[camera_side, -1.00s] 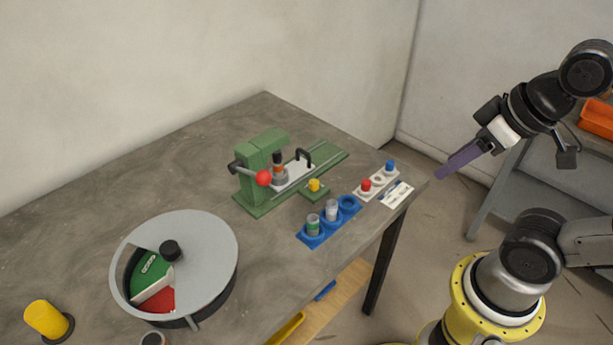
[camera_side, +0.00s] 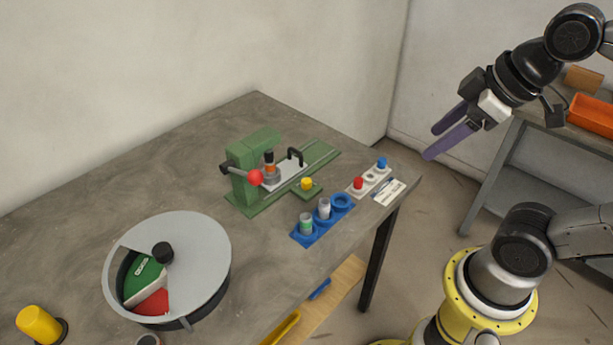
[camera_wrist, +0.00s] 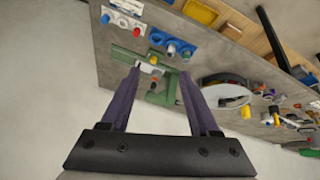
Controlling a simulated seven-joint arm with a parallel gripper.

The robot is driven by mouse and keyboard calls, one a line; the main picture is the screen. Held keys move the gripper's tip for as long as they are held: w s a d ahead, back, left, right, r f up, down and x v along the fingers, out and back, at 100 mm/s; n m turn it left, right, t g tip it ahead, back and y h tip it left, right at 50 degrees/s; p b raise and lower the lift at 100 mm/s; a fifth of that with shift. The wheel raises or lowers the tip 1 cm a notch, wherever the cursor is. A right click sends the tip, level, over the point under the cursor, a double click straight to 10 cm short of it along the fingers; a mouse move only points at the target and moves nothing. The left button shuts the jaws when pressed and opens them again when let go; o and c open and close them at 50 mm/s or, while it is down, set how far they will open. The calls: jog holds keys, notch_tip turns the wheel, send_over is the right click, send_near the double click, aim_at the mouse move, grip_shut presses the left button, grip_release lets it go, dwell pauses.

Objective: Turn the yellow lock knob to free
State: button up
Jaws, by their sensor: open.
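The yellow lock knob (camera_side: 307,184) sits on a small green plate at the front side of the green press jig (camera_side: 262,170) in the side view. In the wrist view the knob (camera_wrist: 153,60) is a small yellow spot beyond my fingertips. The jig has a lever with a red ball (camera_side: 255,177), and a light plate with a black handle (camera_side: 297,157) on its rail. My gripper (camera_side: 440,142) is open and empty, with two purple fingers. It is in the air to the right of the table, well away from the knob. The knob's exact angle is too small to read.
A blue holder (camera_side: 315,235) with small jars stands in front of the jig. A pale button block with red and blue caps (camera_side: 370,178) and a card (camera_side: 389,192) lie near the right edge. A round grey drum (camera_side: 195,245) stands at left.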

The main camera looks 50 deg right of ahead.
jog(key=w+r+n, duration=0.3)
jog(key=w, duration=0.4)
jog(key=n+g, duration=0.5)
jog(key=g, duration=0.1)
send_over(306, 180)
notch_tip(306, 180, down, 14)
jog(key=r, duration=0.1)
notch_tip(306, 180, down, 15)
jog(key=shift+r, duration=0.1)
grip_shut()
